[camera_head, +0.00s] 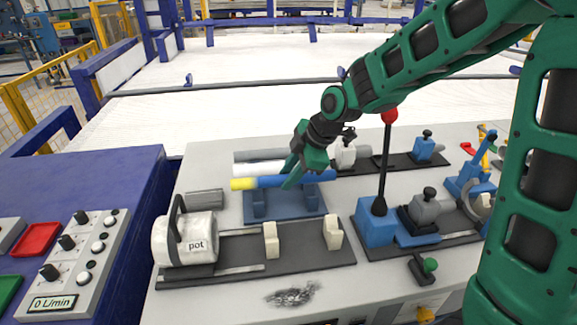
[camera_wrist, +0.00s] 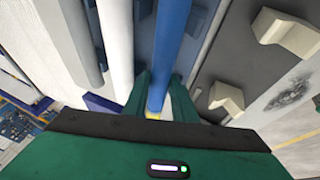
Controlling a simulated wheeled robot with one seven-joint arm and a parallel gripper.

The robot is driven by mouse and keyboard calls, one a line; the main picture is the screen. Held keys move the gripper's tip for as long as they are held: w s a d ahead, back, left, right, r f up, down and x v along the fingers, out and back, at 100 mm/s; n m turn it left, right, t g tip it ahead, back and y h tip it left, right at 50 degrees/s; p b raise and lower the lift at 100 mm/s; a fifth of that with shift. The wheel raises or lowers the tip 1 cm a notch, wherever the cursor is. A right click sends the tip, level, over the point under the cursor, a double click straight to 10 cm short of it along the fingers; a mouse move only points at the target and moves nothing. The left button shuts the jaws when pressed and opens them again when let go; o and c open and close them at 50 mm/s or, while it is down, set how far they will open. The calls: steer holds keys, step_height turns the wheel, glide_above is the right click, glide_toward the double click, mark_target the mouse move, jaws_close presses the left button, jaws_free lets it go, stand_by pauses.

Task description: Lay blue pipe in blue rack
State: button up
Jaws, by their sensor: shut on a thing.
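The blue pipe (camera_head: 265,182) has a yellow end (camera_head: 243,184) at its left. It lies level, just over the blue rack (camera_head: 285,206) in the head view; I cannot tell whether it touches the rack. My gripper (camera_head: 290,183) is shut on the pipe near its middle, coming from above. In the wrist view the blue pipe (camera_wrist: 174,38) runs between the two green fingers of my gripper (camera_wrist: 158,92). The darker blue rack (camera_wrist: 144,35) shows beside and beneath it. The contact spots are partly hidden by the fingers.
A white pipe (camera_head: 252,169) and a grey pipe (camera_head: 262,155) lie close behind the blue one. A short grey cylinder (camera_head: 205,198) lies to the left. The white pot (camera_head: 186,240) and cream blocks (camera_head: 271,240) stand in front. A red-knobbed lever (camera_head: 384,165) rises at right.

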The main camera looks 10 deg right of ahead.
steer(key=shift+f, duration=2.25)
steer(key=o, duration=1.2)
steer(key=shift+c, duration=0.2)
steer(key=shift+r, duration=0.1)
